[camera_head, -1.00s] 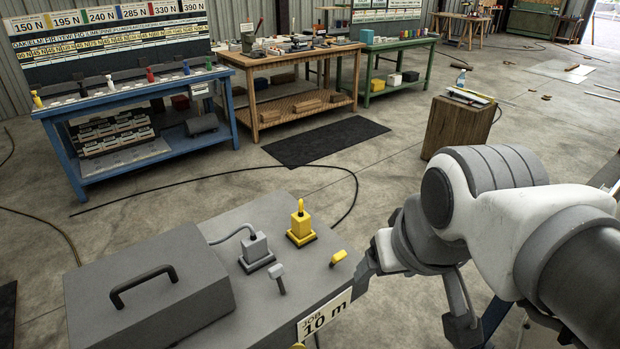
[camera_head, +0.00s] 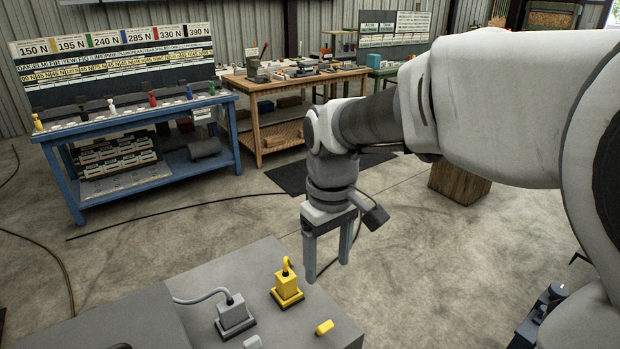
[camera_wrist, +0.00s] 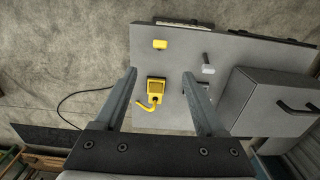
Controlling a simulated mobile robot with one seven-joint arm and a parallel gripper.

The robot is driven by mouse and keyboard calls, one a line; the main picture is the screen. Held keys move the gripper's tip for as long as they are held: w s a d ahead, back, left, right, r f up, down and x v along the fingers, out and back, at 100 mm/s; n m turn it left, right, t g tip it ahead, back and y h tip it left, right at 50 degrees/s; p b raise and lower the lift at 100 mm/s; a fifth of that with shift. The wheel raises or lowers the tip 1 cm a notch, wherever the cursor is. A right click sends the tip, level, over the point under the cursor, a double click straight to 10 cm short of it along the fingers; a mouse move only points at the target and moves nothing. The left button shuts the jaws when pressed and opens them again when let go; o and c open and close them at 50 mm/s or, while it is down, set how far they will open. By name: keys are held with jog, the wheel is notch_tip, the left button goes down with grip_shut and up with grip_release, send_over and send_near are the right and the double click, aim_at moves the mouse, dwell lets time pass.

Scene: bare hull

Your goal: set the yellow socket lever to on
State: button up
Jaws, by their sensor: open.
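The small yellow lever (camera_head: 324,327) is on the grey bench top, in front of and to the right of the yellow socket (camera_head: 287,296), which has a yellow plug and hooked cord end. In the wrist view the yellow lever (camera_wrist: 160,44) lies beyond my fingertips, and the yellow socket (camera_wrist: 156,92) shows between the fingers. I cannot tell whether the lever is at on or off. My gripper (camera_head: 328,268) points down, open and empty, above the bench's back right edge area, apart from the lever.
A grey socket (camera_head: 234,318) with a grey cable and a grey lever (camera_head: 253,342) are to the left. A grey handled box (camera_wrist: 262,102) stands on the bench. A blue table (camera_head: 140,112) and wooden table (camera_head: 270,85) stand behind. Open floor lies right of the bench.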

aim_at(325, 324)
notch_tip(325, 324, down, 17)
jog(key=shift+r+b, duration=0.1)
jog(key=shift+b, duration=0.95)
grip_shut()
dwell(0.7)
